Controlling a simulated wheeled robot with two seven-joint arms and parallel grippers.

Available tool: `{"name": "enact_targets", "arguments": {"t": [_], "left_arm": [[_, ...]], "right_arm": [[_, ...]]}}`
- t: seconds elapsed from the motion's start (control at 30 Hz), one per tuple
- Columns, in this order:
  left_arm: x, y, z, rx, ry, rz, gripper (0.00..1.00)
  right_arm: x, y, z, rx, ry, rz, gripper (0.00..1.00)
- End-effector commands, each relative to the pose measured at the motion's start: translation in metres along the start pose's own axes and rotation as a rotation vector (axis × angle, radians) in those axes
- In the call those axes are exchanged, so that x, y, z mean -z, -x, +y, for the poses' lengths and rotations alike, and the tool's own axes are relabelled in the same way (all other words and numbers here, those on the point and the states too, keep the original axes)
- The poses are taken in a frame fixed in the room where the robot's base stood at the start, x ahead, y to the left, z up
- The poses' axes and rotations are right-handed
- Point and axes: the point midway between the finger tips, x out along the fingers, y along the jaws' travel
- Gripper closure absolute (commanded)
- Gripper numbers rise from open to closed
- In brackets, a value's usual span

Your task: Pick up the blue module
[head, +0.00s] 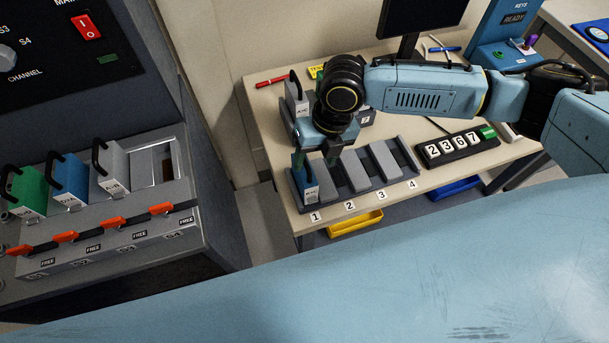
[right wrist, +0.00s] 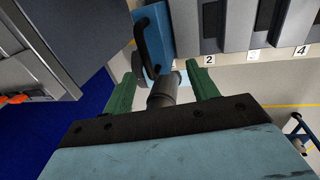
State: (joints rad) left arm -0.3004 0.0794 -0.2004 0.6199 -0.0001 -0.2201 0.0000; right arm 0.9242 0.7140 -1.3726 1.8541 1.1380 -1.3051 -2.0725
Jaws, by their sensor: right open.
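A blue module (head: 310,191) with a black handle stands upright at position 1 of the grey rack (head: 330,206) on the bench. My right gripper (head: 321,159) is just above and behind it, pointing down, with green fingers apart and nothing between them that I can make out. In the right wrist view the blue module (right wrist: 160,28) and its black handle lie beyond the open fingers of my right gripper (right wrist: 161,70). A second blue module (head: 68,178) stands in the cabinet at the left. My left gripper is not in view.
A green module (head: 25,193) and a grey module (head: 111,168) flank the blue one in the cabinet, behind orange-red levers. A grey module (head: 296,97) stands at the bench's back left. A number display (head: 456,147) sits right of the rack. A yellow bin (head: 355,223) is below the bench edge.

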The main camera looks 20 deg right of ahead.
Motion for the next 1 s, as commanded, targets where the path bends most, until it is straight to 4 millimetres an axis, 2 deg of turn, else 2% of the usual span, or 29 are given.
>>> {"name": "enact_targets", "arguments": {"t": [0.4,0.7,1.0], "left_arm": [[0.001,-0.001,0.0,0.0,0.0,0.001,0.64],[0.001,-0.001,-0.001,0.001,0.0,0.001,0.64],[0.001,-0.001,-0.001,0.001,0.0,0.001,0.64]], "right_arm": [[-0.012,-0.049,0.004,0.001,0.0,0.001,0.41],[-0.012,-0.053,0.004,0.0,0.001,-0.001,0.41],[-0.012,-0.052,0.004,0.0,0.0,-0.001,0.81]]}}
